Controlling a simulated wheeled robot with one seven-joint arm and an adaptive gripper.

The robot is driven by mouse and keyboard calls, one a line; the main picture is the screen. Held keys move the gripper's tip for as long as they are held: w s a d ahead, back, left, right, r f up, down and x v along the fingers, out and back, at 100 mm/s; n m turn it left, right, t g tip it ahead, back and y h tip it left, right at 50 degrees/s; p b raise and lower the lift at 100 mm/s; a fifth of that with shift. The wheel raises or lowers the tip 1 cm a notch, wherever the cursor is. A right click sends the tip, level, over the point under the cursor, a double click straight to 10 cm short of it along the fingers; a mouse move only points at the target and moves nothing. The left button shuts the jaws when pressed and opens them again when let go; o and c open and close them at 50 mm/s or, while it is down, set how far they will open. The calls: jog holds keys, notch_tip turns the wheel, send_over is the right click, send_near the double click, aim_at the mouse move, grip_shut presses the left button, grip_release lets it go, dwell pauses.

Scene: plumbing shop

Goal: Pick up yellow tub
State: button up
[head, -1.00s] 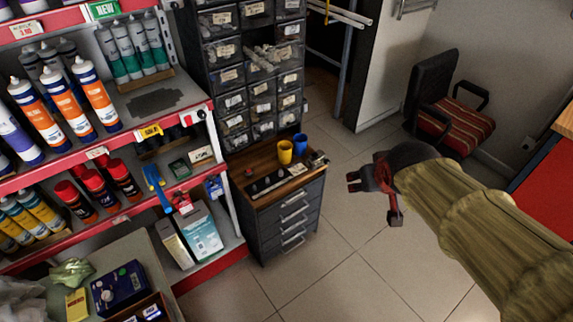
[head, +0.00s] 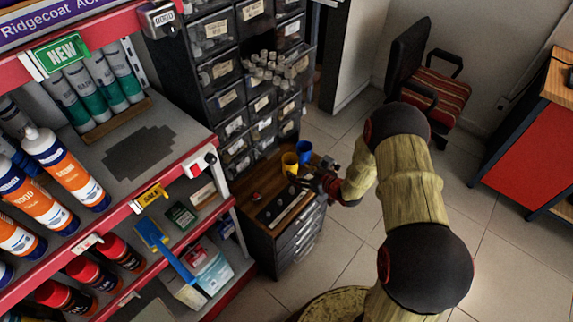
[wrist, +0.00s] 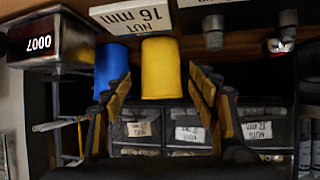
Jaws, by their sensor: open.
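The yellow tub (head: 289,163) stands upright on the wooden top of a small drawer cabinet (head: 262,187). A blue tub (head: 304,151) stands close beside it. My gripper (head: 318,181) is just to the right of the yellow tub in the head view, open and empty. In the wrist view, which is upside down, the yellow tub (wrist: 161,68) shows between and beyond my open fingers (wrist: 162,88). The blue tub (wrist: 111,65) is left of it, partly hidden by the left finger.
A dark bank of small drawers (head: 235,75) rises behind the tubs. A red-edged shelf (head: 140,205) with cartridges and cans is at the left. A chair (head: 430,80) stands at the back right. Tiled floor (head: 400,215) is open around the cabinet.

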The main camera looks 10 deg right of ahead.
jog(key=shift+w+a+f, duration=0.2)
jog(key=shift+f, duration=0.15)
jog(key=b+x, duration=0.3)
jog(key=x, duration=0.4)
jog(key=shift+r, duration=0.1)
jog(key=c, duration=0.3)
jog(key=c, duration=0.7)
